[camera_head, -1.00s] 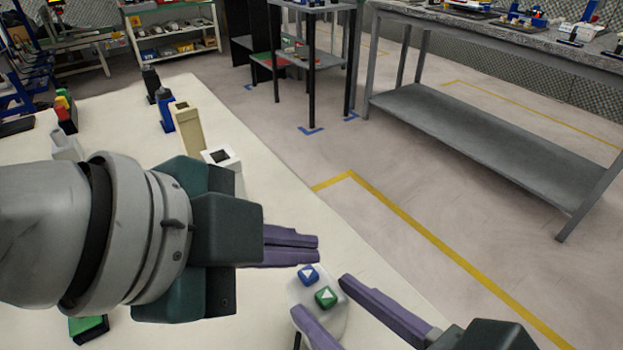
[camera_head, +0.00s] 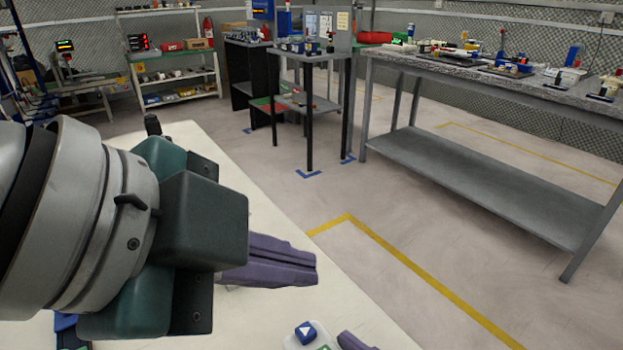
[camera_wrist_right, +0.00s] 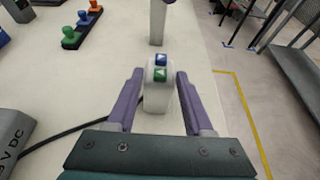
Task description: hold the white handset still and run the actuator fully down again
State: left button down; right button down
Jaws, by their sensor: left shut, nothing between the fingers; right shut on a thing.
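The white handset (camera_wrist_right: 158,98), with a blue button and a green button bearing white arrows, stands between the fingers of my right gripper (camera_wrist_right: 160,74) in the right wrist view. That gripper is shut on it. In the head view only the top of the handset (camera_head: 291,342) shows at the bottom edge, with one right fingertip beside it. My left gripper (camera_head: 314,268) is shut and empty, its purple fingers together, above the handset in the picture and apart from the buttons. A pale upright post (camera_wrist_right: 158,22) stands beyond the handset; I cannot tell if it is the actuator.
A black cable (camera_wrist_right: 65,136) runs to the handset past a grey box marked V DC (camera_wrist_right: 14,140). A strip with green, blue and orange knobs (camera_wrist_right: 82,26) lies farther off. My left arm hides much of the pale table (camera_head: 270,215). A grey workbench (camera_head: 480,180) stands beyond open floor.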

jog(key=shift+c, duration=1)
grip_release()
